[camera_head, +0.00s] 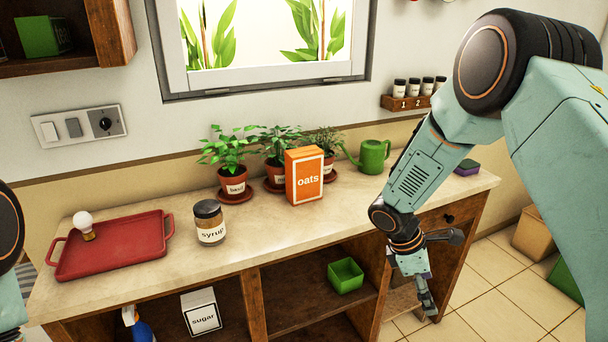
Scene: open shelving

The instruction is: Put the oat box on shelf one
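The orange oat box (304,176) stands upright on the countertop, in front of the potted plants. Its white front label reads "oats". No shelf in view is clearly marked as shelf one. A small wooden wall rack (394,102) at the back right carries the figures 1 and 2 and holds several small jars. My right gripper (428,301) hangs in front of the counter's right part, well apart from the oat box and pointing down. Its finger opening cannot be made out. Only part of my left arm shows at the left edge; its gripper is out of view.
A syrup jar (209,222), a red tray (112,247) with a bulb and a green watering can (374,157) stand on the counter (262,244). Below are a sugar box (201,312) and green bin (345,276). A wall cabinet (100,52) hangs upper left.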

